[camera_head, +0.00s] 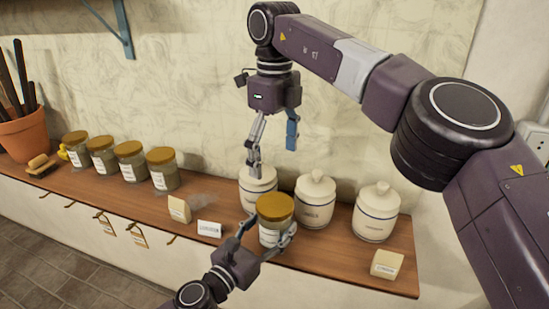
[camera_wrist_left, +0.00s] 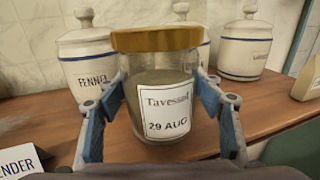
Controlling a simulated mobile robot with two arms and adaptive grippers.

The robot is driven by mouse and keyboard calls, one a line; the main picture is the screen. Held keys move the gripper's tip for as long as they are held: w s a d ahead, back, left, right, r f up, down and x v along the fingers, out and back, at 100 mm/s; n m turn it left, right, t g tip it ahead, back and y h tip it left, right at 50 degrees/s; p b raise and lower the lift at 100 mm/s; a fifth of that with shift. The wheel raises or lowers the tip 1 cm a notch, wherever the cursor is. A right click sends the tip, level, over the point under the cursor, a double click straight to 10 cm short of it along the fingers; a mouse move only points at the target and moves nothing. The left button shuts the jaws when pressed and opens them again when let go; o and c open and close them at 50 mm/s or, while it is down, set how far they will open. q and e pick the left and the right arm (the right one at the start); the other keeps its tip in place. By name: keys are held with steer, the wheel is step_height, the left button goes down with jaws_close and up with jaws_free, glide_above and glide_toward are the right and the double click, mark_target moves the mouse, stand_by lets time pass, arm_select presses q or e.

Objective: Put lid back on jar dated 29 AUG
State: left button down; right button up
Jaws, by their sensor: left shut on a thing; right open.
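The glass jar labelled 29 AUG (camera_wrist_left: 160,105) stands upright, with greenish-brown contents. It also shows in the head view (camera_head: 272,235). A gold lid (camera_wrist_left: 157,40) sits on top of its mouth, looking level; it also shows in the head view (camera_head: 275,206). Whether it is fully seated I cannot tell. My left gripper (camera_wrist_left: 161,110) is shut on the jar's sides, below the lid. My right gripper (camera_head: 272,148) is open and empty, above and behind the jar. One of its fingers overlaps the left canister in the picture. The jar's underside is hidden in the head view.
Three white lidded canisters (camera_head: 315,205) stand behind and right of the jar. Several gold-lidded jars (camera_head: 130,162) stand to the left. Small cards (camera_head: 209,229) and a cream block (camera_head: 386,264) lie on the wooden shelf (camera_head: 330,262). A terracotta pot (camera_head: 22,135) is at far left.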

arm_select(q)
steer(key=c, duration=0.5)
jaws_free()
steer(key=v, duration=1.2)
